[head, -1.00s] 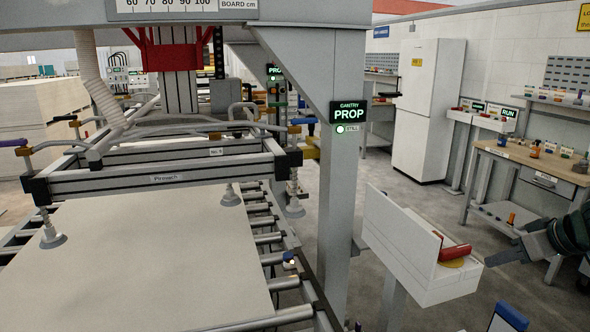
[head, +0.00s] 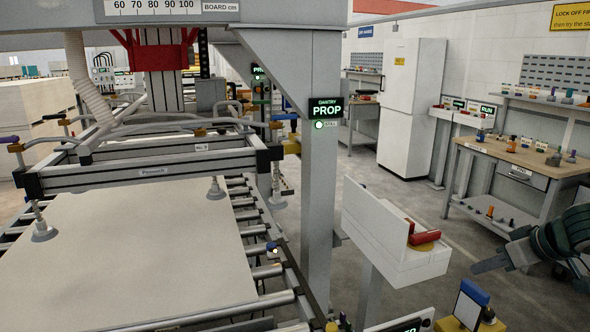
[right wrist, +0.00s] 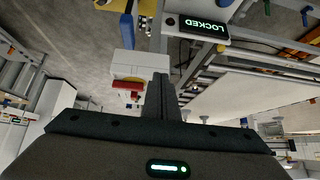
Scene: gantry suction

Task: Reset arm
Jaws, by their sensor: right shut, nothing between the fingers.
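My right gripper (head: 477,268) reaches in from the right edge in the head view. It is shut and empty, in free air to the right of a white box. That box (head: 395,240) carries a red handle (head: 425,236) over a yellow disc, and the gripper is apart from it. In the right wrist view my shut fingers (right wrist: 160,85) point up the picture, with the red handle (right wrist: 128,85) to their left. My left gripper is not in view.
A gantry post (head: 320,200) with a lit PROP sign (head: 325,111) stands left of the box. A pale board (head: 140,255) lies on rollers under suction cups. A workbench (head: 520,155) stands at right. A lit LOCKED panel (right wrist: 203,28) shows in the right wrist view.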

